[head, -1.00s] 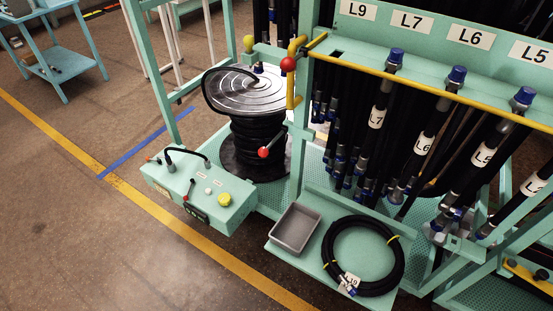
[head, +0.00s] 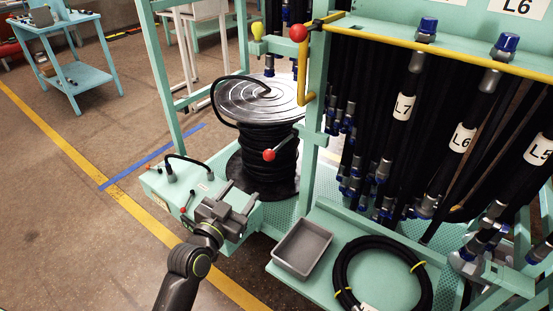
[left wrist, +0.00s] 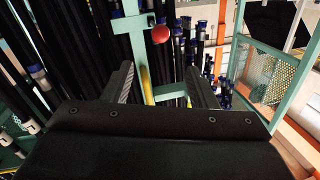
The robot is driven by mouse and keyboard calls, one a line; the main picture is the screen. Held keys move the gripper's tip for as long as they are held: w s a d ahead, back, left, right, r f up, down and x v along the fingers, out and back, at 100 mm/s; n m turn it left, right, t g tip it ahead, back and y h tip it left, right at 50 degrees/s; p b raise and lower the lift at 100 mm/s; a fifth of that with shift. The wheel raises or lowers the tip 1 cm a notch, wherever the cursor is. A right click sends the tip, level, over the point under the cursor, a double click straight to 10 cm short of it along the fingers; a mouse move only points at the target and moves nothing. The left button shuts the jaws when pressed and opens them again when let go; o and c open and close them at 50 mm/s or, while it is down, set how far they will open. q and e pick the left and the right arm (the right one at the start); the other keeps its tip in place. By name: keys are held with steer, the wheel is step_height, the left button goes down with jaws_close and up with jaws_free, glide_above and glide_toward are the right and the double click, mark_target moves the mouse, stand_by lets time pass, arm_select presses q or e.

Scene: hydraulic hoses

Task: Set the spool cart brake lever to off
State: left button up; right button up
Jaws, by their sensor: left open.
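My left gripper (head: 234,208) is open and empty, in front of the green control box (head: 155,182) at the cart's near left corner. Its two fingers also show apart in the left wrist view (left wrist: 161,85). The spool (head: 265,150) of black hose stands upright behind it. Another red ball (head: 298,32) sits higher, by a yellow bar (head: 303,75) on the post. A red ball (left wrist: 160,34) shows beyond the fingers in the wrist view. Which lever is the brake, I cannot tell. My right gripper is out of view.
A grey tray (head: 302,248) and a coiled hose (head: 340,278) lie on the green shelf at front right. Labelled hoses (head: 403,107) hang on the rack at right. The green post (head: 318,130) stands right of the spool.

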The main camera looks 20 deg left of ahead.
mark_target(266, 159)
arm_select(q)
steer(key=w, duration=0.5)
steer(key=w+d+p, duration=0.1)
steer(key=w, duration=0.5)
steer(key=w+d, duration=0.1)
steer(key=w, duration=0.4)
steer(key=shift+w+d, duration=0.25)
steer(key=shift+w, duration=0.15)
steer(key=shift+p, duration=0.3)
jaws_close()
